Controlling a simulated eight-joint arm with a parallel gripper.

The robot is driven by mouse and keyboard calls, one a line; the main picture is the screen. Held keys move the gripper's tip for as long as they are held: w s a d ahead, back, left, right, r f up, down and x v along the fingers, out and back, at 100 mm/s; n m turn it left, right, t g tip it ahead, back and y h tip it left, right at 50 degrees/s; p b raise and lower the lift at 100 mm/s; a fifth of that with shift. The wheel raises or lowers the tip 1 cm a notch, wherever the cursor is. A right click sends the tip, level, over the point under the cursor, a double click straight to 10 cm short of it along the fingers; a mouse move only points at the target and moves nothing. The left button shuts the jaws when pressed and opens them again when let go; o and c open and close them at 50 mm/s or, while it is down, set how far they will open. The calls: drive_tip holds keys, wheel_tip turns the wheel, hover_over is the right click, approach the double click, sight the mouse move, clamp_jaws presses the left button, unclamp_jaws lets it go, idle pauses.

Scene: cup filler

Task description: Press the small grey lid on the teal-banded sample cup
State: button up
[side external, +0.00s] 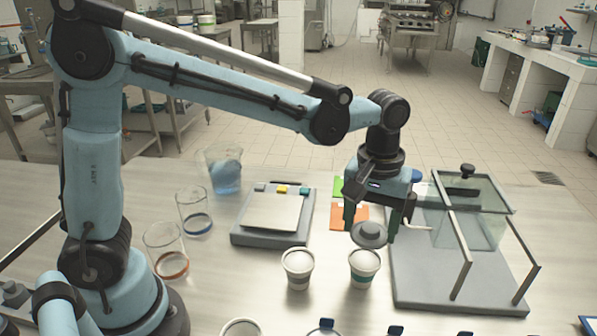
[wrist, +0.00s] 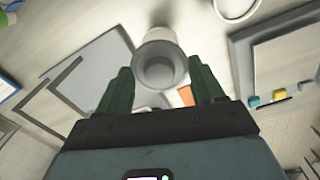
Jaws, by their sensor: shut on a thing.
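The small grey lid (side external: 369,235) is a round disc with a raised middle, held between the fingers of my gripper (side external: 371,222). The wrist view shows the lid (wrist: 160,66) between both fingers of my gripper (wrist: 161,88). The teal-banded sample cup (side external: 364,269) is white and stands upright on the bench. The lid is just above its open rim and looks apart from it. In the wrist view the lid covers part of the cup (wrist: 160,36).
Another white cup (side external: 298,269) stands to the left. A scale (side external: 270,228) lies behind it. A glass-sided enclosure on a grey base (side external: 455,285) is close on the right. Glass beakers (side external: 165,252) stand at the left. Several items line the front edge.

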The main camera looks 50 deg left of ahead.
sight(365, 258)
drive_tip(key=shift+f, duration=2.55)
drive_tip(key=shift+f, duration=0.4)
drive_tip(key=o, duration=1)
drive_tip(key=shift+o, duration=0.2)
drive_tip(key=shift+r, duration=0.1)
wheel_tip(365, 258, up, 12)
drive_tip(key=shift+a+f, duration=0.1)
drive_tip(key=shift+s, duration=0.1)
drive_tip(key=s+a+f+m+t, duration=0.4)
drive_tip(key=s+a+t, duration=0.3)
drive_tip(key=a, duration=0.5)
drive_tip(key=shift+s+a+f+m, duration=0.2)
drive_tip(key=shift+s+a+m, duration=0.05)
drive_tip(key=shift+s+m, duration=0.7)
